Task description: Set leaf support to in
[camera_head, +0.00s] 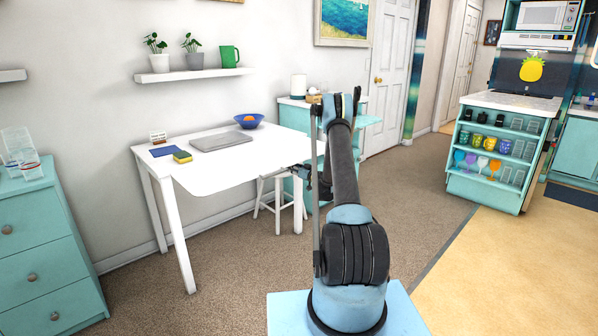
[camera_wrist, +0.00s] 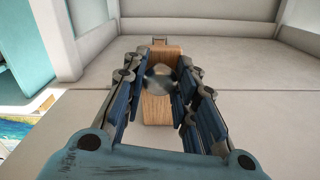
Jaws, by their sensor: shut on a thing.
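A wooden leaf support (camera_wrist: 158,108) shows in the wrist view, running along a pale surface in a white frame, with a round metal knob (camera_wrist: 160,77) on it. My gripper (camera_wrist: 160,88) has its blue fingers on both sides of the knob and is shut on it. Whether the fingers also touch the wood is hard to tell. In the head view, the white table (camera_head: 235,160) stands at the left with its top flat. My gripper (camera_head: 303,173) is low at the table's right edge, partly hidden by my arm. The support is not visible there.
On the table are a closed laptop (camera_head: 221,141), a blue bowl (camera_head: 248,124) with an orange fruit, and a yellow sponge (camera_head: 182,157). A white stool (camera_head: 277,192) stands under the right end. The carpet (camera_head: 225,265) in front is clear.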

